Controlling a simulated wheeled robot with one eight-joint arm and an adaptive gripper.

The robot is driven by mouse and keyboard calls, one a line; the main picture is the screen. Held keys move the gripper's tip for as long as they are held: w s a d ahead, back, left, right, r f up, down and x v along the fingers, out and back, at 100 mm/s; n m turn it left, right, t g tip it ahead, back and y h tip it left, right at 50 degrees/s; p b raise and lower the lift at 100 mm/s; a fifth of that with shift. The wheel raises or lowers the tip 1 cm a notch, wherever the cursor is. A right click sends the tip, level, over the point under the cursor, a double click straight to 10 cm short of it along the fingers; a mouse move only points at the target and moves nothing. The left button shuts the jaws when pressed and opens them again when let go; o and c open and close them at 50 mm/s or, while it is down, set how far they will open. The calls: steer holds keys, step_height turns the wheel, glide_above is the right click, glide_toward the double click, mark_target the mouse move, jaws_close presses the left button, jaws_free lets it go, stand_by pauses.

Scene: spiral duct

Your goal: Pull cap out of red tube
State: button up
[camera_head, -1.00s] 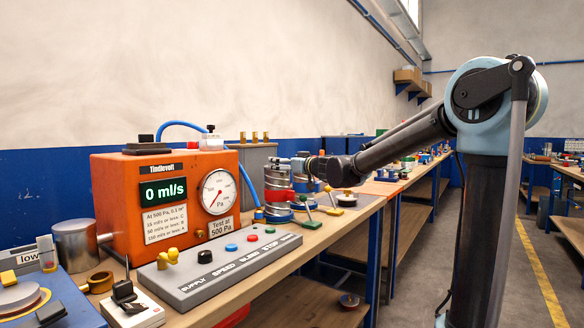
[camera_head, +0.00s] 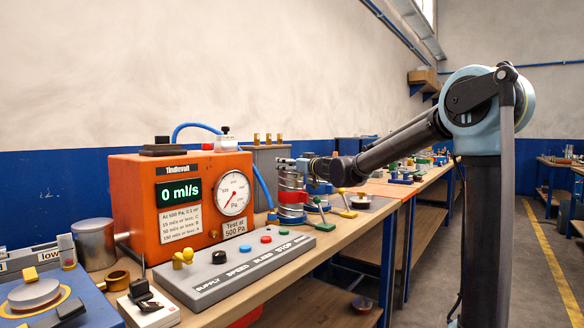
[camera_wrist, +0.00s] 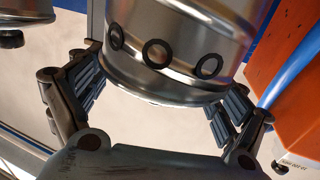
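A silver ribbed tube with a red band (camera_head: 291,197) stands upright on a blue base on the bench, right of the orange tester. My gripper (camera_head: 301,170) is at its upper part, small and hard to make out in the head view. In the wrist view a shiny metal cylinder (camera_wrist: 175,40) with dark rings fills the upper middle. My gripper (camera_wrist: 158,105) has its two fingers apart, one on each side of the cylinder's rim. Narrow gaps seem to show beside the pads; firm contact is not clear. I cannot tell the cap from the tube here.
The orange tester (camera_head: 125,200) with gauge and the grey button panel (camera_head: 232,268) stand to the left. A blue hose (camera_head: 263,185) runs down close to the tube, also visible in the wrist view (camera_wrist: 290,70). Green- and yellow-handled parts (camera_head: 345,204) lie just right of it.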

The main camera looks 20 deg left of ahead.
steer(key=o, duration=0.4)
steer(key=c, duration=0.4)
steer(key=shift+c, duration=0.2)
steer(key=shift+r, duration=0.2)
steer(key=shift+r, duration=3.05)
